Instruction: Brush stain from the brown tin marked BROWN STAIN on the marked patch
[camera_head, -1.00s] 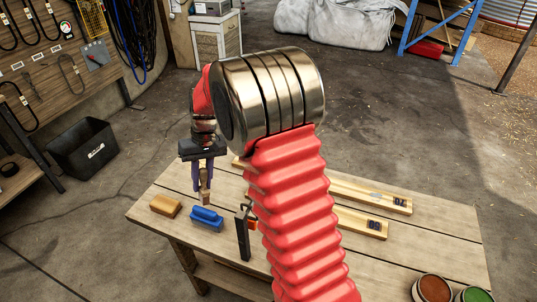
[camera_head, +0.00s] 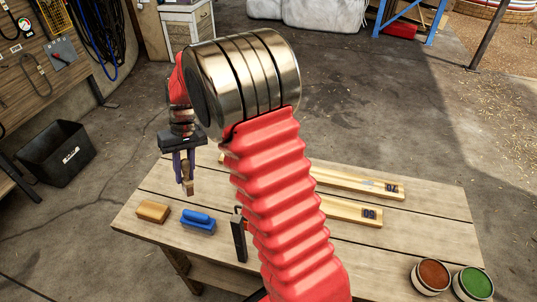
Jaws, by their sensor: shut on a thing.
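My gripper (camera_head: 184,172) hangs at the left, above the far left part of the wooden workbench (camera_head: 148,190). Its jaws are shut on a small upright brown thing, apparently a brush (camera_head: 187,188), whose lower end shows below the fingers, seemingly clear of the bench. A tin with brown contents (camera_head: 433,275) stands at the front right of the bench, far from my gripper. Its label is not readable here. A tin with green contents (camera_head: 473,283) stands beside it. I cannot make out the marked patch; my red arm hides the middle of the bench.
Two pale boards with number tags lie across the bench, a far one (camera_head: 345,183) and a nearer one (camera_head: 340,208). A tan block (camera_head: 152,211), a blue-handled block (camera_head: 198,221) and a dark clamp-like tool (camera_head: 239,240) lie left of my arm. A black bin (camera_head: 68,152) stands on the floor.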

